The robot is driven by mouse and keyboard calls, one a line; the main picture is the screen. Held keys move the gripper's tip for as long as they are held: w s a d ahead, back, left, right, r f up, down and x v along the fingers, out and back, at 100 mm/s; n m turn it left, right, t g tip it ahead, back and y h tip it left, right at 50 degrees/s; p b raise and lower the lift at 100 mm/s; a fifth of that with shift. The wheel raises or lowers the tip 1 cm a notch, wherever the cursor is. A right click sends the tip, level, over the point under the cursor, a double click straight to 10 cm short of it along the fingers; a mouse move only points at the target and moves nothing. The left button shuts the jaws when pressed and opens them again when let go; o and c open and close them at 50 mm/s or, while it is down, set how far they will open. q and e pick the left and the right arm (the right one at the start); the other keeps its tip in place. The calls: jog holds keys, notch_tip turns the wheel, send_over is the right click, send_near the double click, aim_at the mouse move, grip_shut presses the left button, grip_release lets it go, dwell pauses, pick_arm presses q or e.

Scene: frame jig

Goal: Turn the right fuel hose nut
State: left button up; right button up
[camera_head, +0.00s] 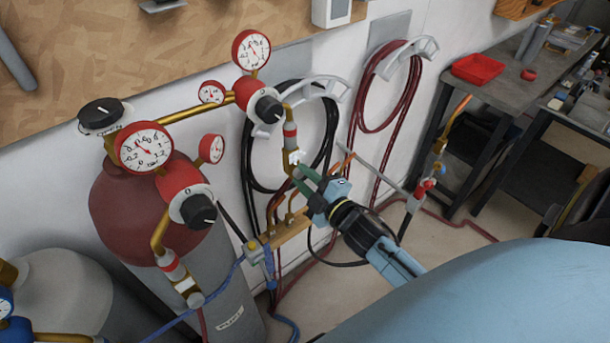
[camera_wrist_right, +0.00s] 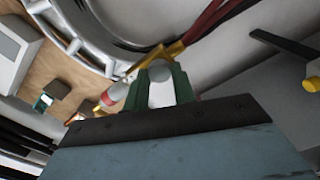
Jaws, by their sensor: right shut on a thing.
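The right fuel hose nut (camera_head: 295,157) is a small pale fitting below the brass pipe and red-banded connector of the right regulator. My right gripper (camera_head: 302,171) reaches it from the lower right, and its green fingers are shut on it. In the right wrist view the green fingers (camera_wrist_right: 161,76) stand on both sides of the whitish nut (camera_wrist_right: 161,92), with a red and grey connector (camera_wrist_right: 114,95) to the left. The fingers partly hide the nut. A similar nut (camera_head: 186,285) hangs from the left regulator. My left gripper is not in view.
A dark red gas cylinder (camera_head: 140,205) with gauges and black knobs stands at the left. Black hose (camera_head: 248,150) and red hose (camera_head: 365,100) coils hang on the wall close behind. A wooden block with copper pipes (camera_head: 290,228) sits just below my gripper. A workbench (camera_head: 500,95) stands at the right.

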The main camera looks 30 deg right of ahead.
jog(key=shift+m, duration=0.4)
jog(key=o, duration=1)
jog(key=s+d+b, duration=0.1)
jog(key=s, duration=1.2)
jog(key=shift+s, duration=0.15)
jog(key=shift+f, duration=0.1)
